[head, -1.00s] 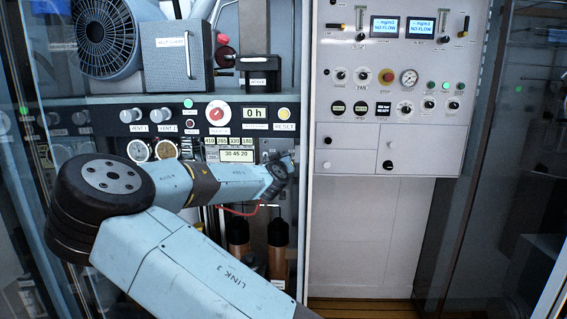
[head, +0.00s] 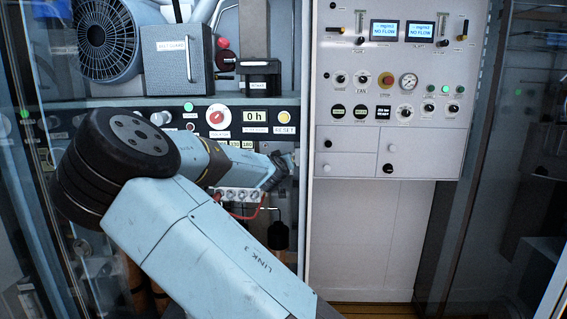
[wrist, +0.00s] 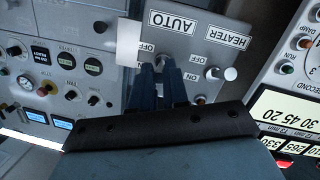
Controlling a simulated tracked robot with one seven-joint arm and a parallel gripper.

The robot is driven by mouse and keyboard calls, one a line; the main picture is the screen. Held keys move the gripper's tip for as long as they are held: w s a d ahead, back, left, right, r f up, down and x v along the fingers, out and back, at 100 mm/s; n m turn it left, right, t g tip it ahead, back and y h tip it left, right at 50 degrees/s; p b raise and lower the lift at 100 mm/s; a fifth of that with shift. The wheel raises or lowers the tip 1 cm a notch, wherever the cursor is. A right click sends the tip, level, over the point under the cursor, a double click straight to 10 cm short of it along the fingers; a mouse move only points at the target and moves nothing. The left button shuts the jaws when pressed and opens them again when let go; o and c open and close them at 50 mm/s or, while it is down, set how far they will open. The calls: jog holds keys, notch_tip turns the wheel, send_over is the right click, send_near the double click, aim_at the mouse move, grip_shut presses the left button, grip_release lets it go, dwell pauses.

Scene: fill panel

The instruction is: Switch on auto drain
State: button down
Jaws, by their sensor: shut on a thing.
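In the wrist view, which shows the panel upside down, the AUTO switch (wrist: 160,60) is a small metal toggle on a grey plate below the large AUTO label. My gripper (wrist: 168,68) has its two dark blue fingers at this toggle and is shut on it. The fingers hide much of the lever and the ON label, so its exact position is hard to tell. An OFF label shows beside it. In the head view my gripper (head: 286,160) is at the right edge of the left cabinet, and my arm hides the switch.
The HEATER toggle (wrist: 228,73) stands close beside my gripper, with its own OFF and ON labels. A numeric display (wrist: 284,116) and a DAMP knob (wrist: 304,43) lie to the right. The panel (head: 345,100) with gauges and NO FLOW displays stands right of the cabinet.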

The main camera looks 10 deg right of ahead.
jog(key=shift+w+a, duration=0.1)
jog(key=shift+a, duration=0.15)
jog(key=c, duration=1.3)
grip_release()
jog(key=shift+c, duration=0.2)
jog(key=shift+o, duration=1)
jog(key=shift+d, duration=0.1)
jog(key=v, duration=1.3)
jog(key=shift+s+a, duration=0.2)
jog(key=shift+s, duration=0.1)
jog(key=shift+f, duration=0.1)
